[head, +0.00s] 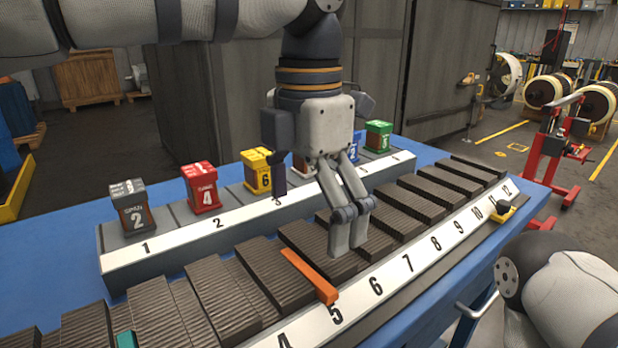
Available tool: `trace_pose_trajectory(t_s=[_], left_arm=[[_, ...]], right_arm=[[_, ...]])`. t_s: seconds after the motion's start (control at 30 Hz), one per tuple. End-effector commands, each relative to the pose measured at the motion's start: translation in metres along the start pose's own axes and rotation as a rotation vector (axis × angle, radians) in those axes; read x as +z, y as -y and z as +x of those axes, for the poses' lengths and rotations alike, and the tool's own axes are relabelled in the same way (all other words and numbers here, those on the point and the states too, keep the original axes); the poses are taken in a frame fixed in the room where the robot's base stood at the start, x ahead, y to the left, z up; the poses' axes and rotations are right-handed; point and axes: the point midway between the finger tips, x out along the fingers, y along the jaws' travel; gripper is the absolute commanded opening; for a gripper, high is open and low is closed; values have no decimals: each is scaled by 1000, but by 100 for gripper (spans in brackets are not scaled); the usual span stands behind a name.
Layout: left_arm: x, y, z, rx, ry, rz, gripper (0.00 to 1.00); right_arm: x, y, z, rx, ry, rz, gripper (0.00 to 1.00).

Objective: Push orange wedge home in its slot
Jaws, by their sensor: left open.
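The orange wedge (310,274) lies between two dark ribbed blocks of the front row, near the 5 on the white numbered strip (400,273). Its thicker near end sticks out toward the strip; how deep the wedge sits cannot be told. My left gripper (349,246) points down over the ribbed blocks (265,273), just right of the wedge and apart from it. Its fingers are open a little with nothing seen between them. My right arm shows at the lower right, but its gripper is out of view.
A rear stand (120,257) numbered from 1 carries grey (133,207), red (202,187), yellow (257,170), blue (354,147) and green (378,136) labelled blocks. A teal wedge (125,339) sits at the lower left. Blue tabletop (60,247) is bare at left.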

Motion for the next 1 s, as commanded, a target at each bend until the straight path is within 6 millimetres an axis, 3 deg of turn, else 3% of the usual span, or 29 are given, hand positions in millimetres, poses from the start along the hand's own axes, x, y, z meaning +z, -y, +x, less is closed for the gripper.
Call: trace_pose_trajectory(t_s=[0.2, 0.33, 0.77, 1.0], left_arm=[[-1, 0, 42, -1, -3, 0, 100], [0, 0, 59, 1, -1, 0, 100], [0, 0, 69, 2, 1, -1, 100], [0, 0, 70, 1, 0, 0, 48]], right_arm=[[1, 0, 2, 0, 5, 0, 40], [1, 0, 2, 0, 6, 0, 40], [1, 0, 2, 0, 7, 0, 40], [2, 0, 2, 0, 7, 0, 40]])
